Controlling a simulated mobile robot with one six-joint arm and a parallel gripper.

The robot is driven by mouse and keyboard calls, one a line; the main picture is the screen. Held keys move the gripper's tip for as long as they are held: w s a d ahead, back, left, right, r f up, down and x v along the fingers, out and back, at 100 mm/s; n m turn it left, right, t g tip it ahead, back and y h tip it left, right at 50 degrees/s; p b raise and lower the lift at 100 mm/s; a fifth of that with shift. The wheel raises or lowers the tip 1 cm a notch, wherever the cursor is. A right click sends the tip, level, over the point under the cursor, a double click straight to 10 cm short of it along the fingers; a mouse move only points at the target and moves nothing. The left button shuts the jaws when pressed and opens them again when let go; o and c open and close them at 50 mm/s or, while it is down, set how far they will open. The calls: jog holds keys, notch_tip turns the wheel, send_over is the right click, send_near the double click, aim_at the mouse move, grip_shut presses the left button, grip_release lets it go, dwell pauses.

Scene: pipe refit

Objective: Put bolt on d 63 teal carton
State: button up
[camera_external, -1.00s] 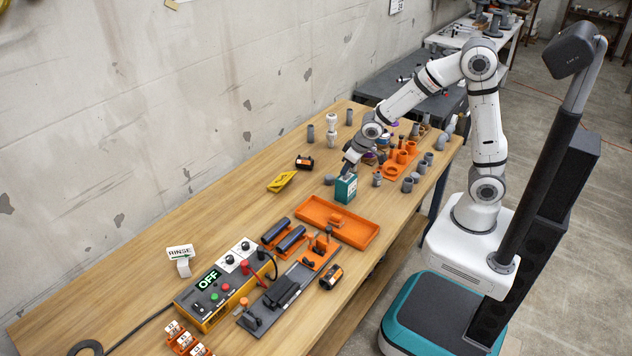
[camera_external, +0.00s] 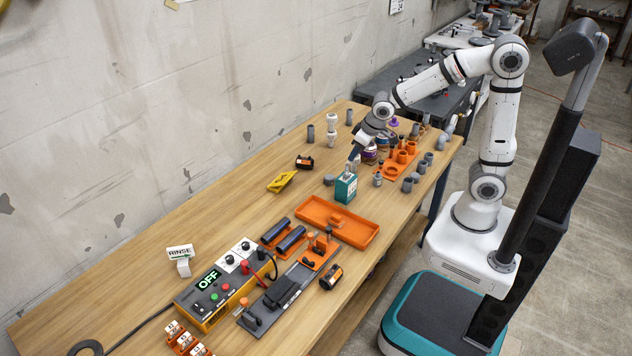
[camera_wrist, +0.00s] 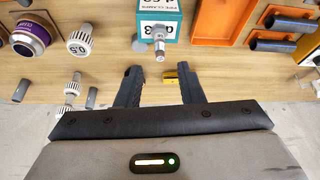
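The teal and white carton (camera_external: 345,190) stands upright on the bench, right of the middle in the external view. The wrist view shows its labelled face (camera_wrist: 180,8) at the top, with "PIPE CLAMPS" and a 63 marking. A small grey metal bolt (camera_wrist: 159,45) shows against the carton in the wrist view. In the external view a small grey piece appears on the carton's top, consistent with the bolt resting there. My gripper (camera_wrist: 158,73) is open and empty, its two dark fingers apart from the bolt. In the external view my gripper (camera_external: 354,154) is just above and behind the carton.
An orange tray (camera_external: 365,237) lies just in front of the carton. A yellow tool (camera_external: 281,181) lies to the left. An orange rack (camera_external: 398,164) and several grey pipe pieces stand to the right. A purple-topped tin (camera_wrist: 31,36) shows in the wrist view.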

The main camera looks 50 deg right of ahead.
jog(key=s+d+r+g, duration=0.1)
jog(key=s+d+r, duration=0.1)
jog(key=s+d, duration=0.4)
jog(key=s+d+r+m+g, duration=0.1)
jog(key=s+d, duration=0.4)
jog(key=s, duration=0.6)
jog(key=shift+s+d+r+h, duration=0.3)
jog(key=shift+s+d+r, duration=0.1)
jog(key=shift+r, duration=0.1)
